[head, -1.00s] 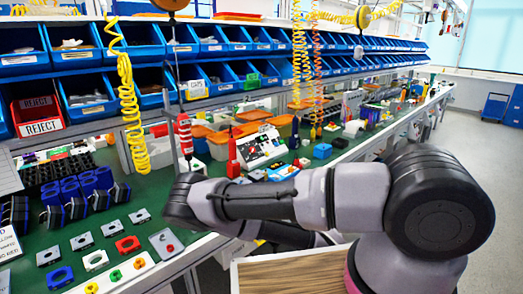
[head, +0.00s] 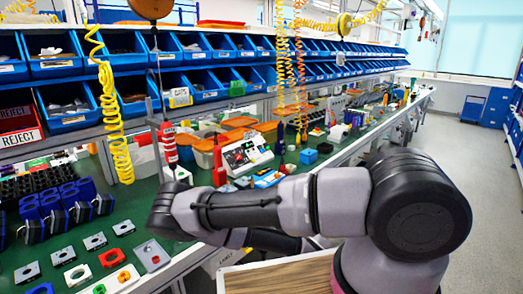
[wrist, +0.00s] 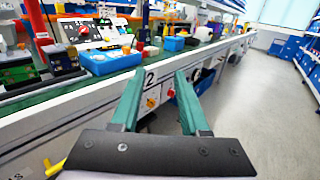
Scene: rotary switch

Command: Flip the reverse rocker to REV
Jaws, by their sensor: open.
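My gripper (wrist: 159,77) is open in the wrist view, its two green fingers apart with nothing between them. It points at the front face of the bench (wrist: 100,98), where a white panel with a "2" mark carries small orange-yellow (wrist: 153,101) and red parts. I cannot tell which part is the reverse rocker, and no REV mark is readable. A white control box (head: 246,153) with dark and red controls stands on the bench, also seen in the wrist view (wrist: 84,32). In the head view my arm hides the gripper.
A blue box (wrist: 112,62) lies near the bench edge, with a blue block (wrist: 174,43) beyond it. Coiled yellow hoses (head: 117,130) hang over the bench. The grey floor (head: 450,170) on the right is clear.

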